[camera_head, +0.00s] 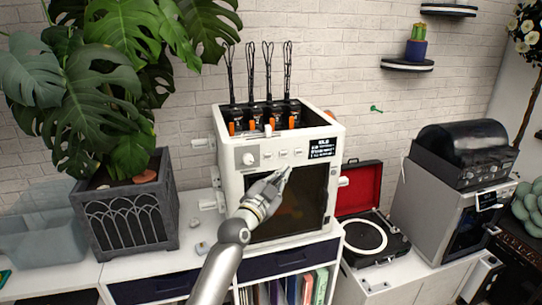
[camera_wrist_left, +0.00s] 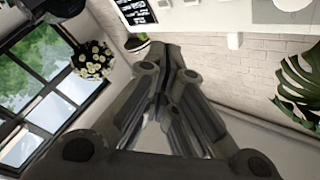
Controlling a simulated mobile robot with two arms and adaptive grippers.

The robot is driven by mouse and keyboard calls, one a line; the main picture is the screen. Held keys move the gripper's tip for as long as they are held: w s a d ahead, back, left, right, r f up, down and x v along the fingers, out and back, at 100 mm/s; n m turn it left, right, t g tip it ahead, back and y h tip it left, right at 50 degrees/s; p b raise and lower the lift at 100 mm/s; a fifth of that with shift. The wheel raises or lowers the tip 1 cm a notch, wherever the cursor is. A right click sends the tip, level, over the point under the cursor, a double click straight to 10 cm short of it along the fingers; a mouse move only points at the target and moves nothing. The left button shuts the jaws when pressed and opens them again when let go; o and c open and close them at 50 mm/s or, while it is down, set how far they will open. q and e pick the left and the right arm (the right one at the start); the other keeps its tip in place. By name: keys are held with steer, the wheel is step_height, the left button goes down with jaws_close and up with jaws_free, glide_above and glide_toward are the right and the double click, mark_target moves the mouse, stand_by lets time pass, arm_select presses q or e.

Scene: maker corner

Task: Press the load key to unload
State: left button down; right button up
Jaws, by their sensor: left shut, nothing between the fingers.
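The white machine (camera_head: 232,185) stands on the white cabinet, with a dark window in its front. Its upper panel has a round knob (camera_head: 249,159), a row of small keys (camera_head: 283,153) and a dark display (camera_head: 322,148) with white text. The key labels are too small to read. My left gripper (camera_head: 287,170) is shut and empty, its tips just below the keys and left of the display. I cannot tell whether it touches the panel. In the left wrist view, its closed fingers (camera_wrist_left: 168,55) point toward the panel, whose display (camera_wrist_left: 135,10) shows at the top edge.
A potted monstera (camera_head: 130,215) stands left of the machine. An open red-lined turntable (camera_head: 365,235) and a grey machine (camera_head: 428,210) stand to the right. Several orange-marked spool holders with dark loops (camera_head: 268,85) rise from the machine's top.

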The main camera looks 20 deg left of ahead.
mark_target(271, 159)
arm_select(q)
steer(key=w+a+b, duration=0.1)
steer(key=w+b, duration=0.1)
steer(key=w+a+b, duration=0.2)
steer(key=w+b, duration=0.1)
steer(key=w+a+b, duration=0.2)
steer(key=b, duration=0.1)
steer(key=shift+w, duration=0.15)
stand_by(0.4)
steer(key=shift+f, duration=0.1)
stand_by(1.2)
steer(key=shift+w+a+b, duration=0.15)
steer(key=shift+w+b, duration=0.05)
steer(key=shift+b, duration=0.45)
steer(key=shift+w, duration=0.15)
